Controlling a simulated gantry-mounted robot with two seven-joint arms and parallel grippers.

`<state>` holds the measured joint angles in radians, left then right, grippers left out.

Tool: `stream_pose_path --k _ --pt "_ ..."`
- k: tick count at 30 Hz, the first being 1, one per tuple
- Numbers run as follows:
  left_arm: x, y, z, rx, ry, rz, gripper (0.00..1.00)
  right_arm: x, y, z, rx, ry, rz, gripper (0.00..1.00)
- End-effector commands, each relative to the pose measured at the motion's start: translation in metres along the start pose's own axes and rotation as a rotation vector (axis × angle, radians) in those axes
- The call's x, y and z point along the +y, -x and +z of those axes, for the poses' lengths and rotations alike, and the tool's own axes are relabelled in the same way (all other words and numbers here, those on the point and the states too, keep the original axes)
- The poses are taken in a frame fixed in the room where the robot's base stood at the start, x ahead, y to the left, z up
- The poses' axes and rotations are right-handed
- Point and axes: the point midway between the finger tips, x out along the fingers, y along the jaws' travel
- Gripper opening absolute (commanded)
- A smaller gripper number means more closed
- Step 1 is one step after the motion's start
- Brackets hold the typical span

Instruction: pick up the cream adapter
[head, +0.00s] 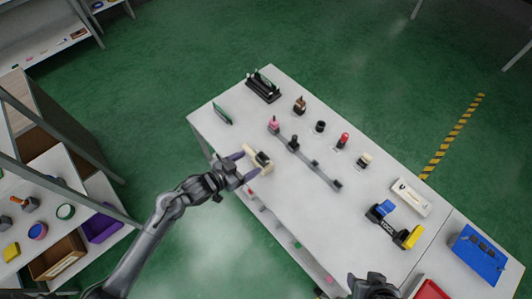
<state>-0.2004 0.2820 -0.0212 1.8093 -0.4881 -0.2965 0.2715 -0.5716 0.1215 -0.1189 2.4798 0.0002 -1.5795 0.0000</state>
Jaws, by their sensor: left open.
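The cream adapter (250,152) appears as a small cream piece with a dark part at the left edge of the white table. My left gripper (247,166) is open right at it, its dark fingers pointing toward it. The gripper partly overlaps the adapter's near side, and I cannot tell whether they touch. My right gripper (372,285) shows only in part at the bottom edge; its fingers cannot be made out.
A grey bar with levers (315,165) lies mid-table. Behind it stand a red-topped part (343,139) and a cream-and-black part (364,160). A blue-and-yellow device (388,225) is at right. A shelf (90,190) stands left. The table's near middle is clear.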

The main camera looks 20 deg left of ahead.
Motion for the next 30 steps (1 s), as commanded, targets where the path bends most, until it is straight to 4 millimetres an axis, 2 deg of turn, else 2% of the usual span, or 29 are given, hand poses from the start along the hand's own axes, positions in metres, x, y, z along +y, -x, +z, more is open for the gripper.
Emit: stream_pose_path --k 6,16,25,30 --pt "0.001 -0.031 0.000 0.000 0.002 0.000 0.76 -0.003 -0.006 0.009 -0.017 -0.001 -0.007 0.55" --pt "0.002 -0.052 -0.001 0.000 0.001 0.000 0.76 -0.003 -0.007 0.006 -0.011 -0.003 -0.007 0.55" --pt "0.004 -0.088 -0.001 0.000 0.001 0.000 0.76 -0.002 -0.010 0.007 -0.010 -0.003 -0.005 0.55" --pt "0.004 -0.095 -0.001 -0.001 0.000 0.000 0.76 -0.002 -0.011 0.007 -0.009 0.000 -0.003 0.55"
